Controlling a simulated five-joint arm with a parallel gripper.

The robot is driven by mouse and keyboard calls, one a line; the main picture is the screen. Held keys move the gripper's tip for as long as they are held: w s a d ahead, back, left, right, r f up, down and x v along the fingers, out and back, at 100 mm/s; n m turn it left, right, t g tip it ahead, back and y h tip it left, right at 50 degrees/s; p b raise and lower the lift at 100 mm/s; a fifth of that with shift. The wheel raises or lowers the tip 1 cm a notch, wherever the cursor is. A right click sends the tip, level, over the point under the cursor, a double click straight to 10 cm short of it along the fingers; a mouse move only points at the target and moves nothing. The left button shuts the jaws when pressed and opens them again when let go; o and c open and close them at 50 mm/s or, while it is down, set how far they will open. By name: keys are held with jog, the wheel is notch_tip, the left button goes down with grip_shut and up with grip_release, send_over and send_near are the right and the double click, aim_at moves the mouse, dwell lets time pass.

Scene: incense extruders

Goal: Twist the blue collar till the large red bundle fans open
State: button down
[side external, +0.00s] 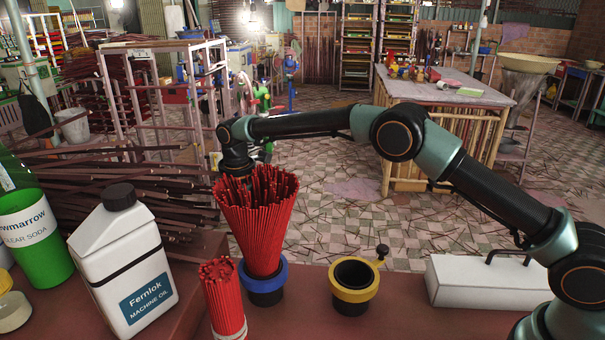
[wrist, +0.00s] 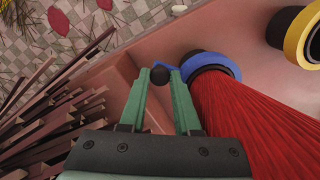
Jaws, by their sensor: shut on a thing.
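The large red bundle (side external: 258,220) stands in the blue collar (side external: 263,284) on a dark cup. Its sticks are tight at the collar and spread into a wide cone at the top. In the wrist view, the blue collar (wrist: 200,57) has a short blue lever ending in a dark ball knob (wrist: 158,76). My gripper (wrist: 160,73) is shut on that knob, a green finger on each side. In the side view, my gripper's fingers are hidden behind the large bundle. The bundle also shows in the wrist view (wrist: 250,125), right of my fingers.
A smaller red bundle (side external: 223,305) stands left of the collar. A yellow collar (side external: 352,294) with its own knob sits to the right, its cup empty. A white oil can (side external: 120,260) and green bottle (side external: 38,240) stand at left. Dark sticks (side external: 120,190) are piled behind.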

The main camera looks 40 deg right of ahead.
jog(key=shift+a+r, duration=0.1)
jog(key=shift+r, duration=0.05)
jog(key=c, duration=0.6)
grip_release()
jog(key=shift+r, duration=6)
